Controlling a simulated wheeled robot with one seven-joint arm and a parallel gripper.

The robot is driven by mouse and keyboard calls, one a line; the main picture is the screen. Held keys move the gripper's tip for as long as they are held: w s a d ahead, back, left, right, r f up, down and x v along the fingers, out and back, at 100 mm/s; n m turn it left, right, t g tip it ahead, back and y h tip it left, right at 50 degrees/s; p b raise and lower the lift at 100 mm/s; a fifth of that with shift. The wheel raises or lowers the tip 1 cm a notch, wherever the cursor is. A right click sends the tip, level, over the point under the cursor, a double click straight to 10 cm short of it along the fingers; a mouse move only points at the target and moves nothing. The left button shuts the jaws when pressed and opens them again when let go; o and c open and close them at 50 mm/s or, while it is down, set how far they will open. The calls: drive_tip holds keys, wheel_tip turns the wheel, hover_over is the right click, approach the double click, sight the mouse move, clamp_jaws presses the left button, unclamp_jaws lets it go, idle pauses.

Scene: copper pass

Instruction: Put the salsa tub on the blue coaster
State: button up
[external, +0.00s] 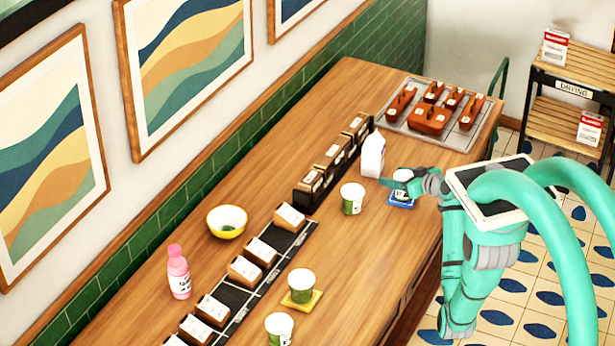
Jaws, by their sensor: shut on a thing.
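My gripper (413,186) is at the right part of the counter, shut on a small white tub (402,175). The tub looks upright, right at the blue coaster (401,205). The coaster's front edge shows below it. I cannot tell whether the tub's base touches the coaster, and the fingers hide part of the tub. Its label is too small to read, so I cannot confirm that it is the salsa tub.
A white carton (373,156) stands just left of the gripper, with a green-labelled tub (352,199) nearby. Another tub (301,282) sits on a yellow coaster (302,302). A metal tray (462,138) with brown blocks lies behind.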

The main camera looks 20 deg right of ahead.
drive_tip(key=shift+f, duration=0.15)
drive_tip(key=o, duration=1.2)
drive_tip(key=shift+s+d+r, duration=0.1)
drive_tip(key=shift+s+r, duration=0.1)
drive_tip(key=shift+r, duration=0.05)
drive_tip(key=v, duration=1.1)
drive_tip(key=shift+s+d+r, duration=0.1)
drive_tip(key=shift+s, duration=0.1)
